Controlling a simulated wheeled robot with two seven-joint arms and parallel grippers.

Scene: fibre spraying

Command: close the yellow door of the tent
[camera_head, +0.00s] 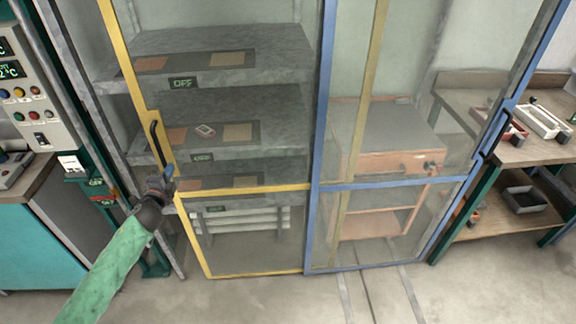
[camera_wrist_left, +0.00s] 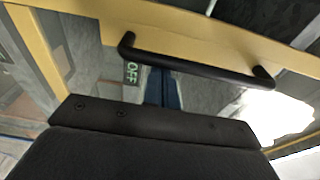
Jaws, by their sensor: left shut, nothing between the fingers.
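The yellow-framed door (camera_head: 246,189) of the tent stands at the left of the blue-framed door (camera_head: 314,150) in the head view. Its black handle (camera_head: 157,143) is upright on the left yellow post. My left gripper (camera_head: 168,176) is shut and empty, close to the lower end of that handle. In the left wrist view the black handle (camera_wrist_left: 195,65) runs across the yellow frame (camera_wrist_left: 210,30), beyond the dark gripper body. The blue fingertips (camera_wrist_left: 162,92) lie just below the handle in that picture; whether they touch it I cannot tell. My right gripper is in neither view.
Behind the clear panels are grey shelves (camera_head: 222,55) with OFF signs, and an orange cart (camera_head: 385,160). A control panel (camera_head: 35,105) and teal cabinet (camera_head: 45,230) stand at left. A workbench (camera_head: 505,140) with trays stands at right. The front floor is mostly clear.

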